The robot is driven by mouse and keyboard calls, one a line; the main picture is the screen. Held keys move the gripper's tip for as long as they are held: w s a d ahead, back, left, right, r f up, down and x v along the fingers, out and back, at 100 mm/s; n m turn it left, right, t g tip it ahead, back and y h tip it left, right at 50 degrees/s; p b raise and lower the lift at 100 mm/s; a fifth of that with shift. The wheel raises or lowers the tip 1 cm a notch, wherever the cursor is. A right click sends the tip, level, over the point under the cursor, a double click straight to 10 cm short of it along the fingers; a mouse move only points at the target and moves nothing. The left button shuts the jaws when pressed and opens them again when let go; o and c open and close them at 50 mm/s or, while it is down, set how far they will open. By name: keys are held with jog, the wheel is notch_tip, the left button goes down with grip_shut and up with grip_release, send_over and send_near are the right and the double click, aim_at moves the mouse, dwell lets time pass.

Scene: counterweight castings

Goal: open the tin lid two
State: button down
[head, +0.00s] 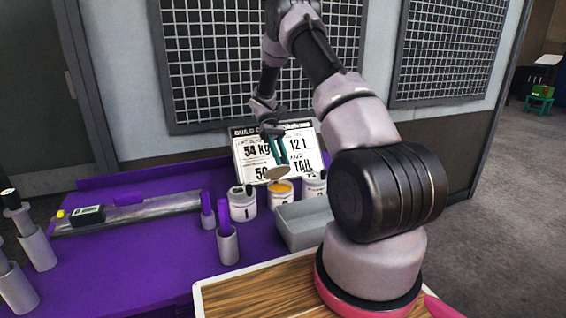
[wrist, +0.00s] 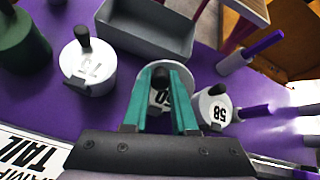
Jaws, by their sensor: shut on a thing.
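In the head view, my gripper (head: 276,160) is shut on the lid (head: 277,173), a round tan-grey disc. The lid is tilted and held above the middle tin (head: 281,196), which is open and shows an orange-yellow inside. In the wrist view, the teal fingers of my gripper (wrist: 161,76) close on the dark knob of the lid (wrist: 166,58). The lid hides most of the middle tin there. A white tin (head: 242,205) stands to the left and another white tin (head: 314,184) to the right, both with dark knobs on top.
A grey open bin (head: 303,224) stands in front of the tins. A lettered board (head: 250,160) stands behind them. Purple-topped cylinders (head: 228,244) stand at the left on the purple table (head: 140,260). A dark green cylinder (wrist: 22,45) shows in the wrist view.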

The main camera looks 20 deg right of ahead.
jog(key=shift+w+g, duration=0.55)
jog(key=shift+g, duration=0.15)
jog(key=c, duration=0.7)
grip_release()
jog(key=v, duration=0.7)
jog(key=shift+w, duration=0.3)
jog(key=shift+r, duration=0.1)
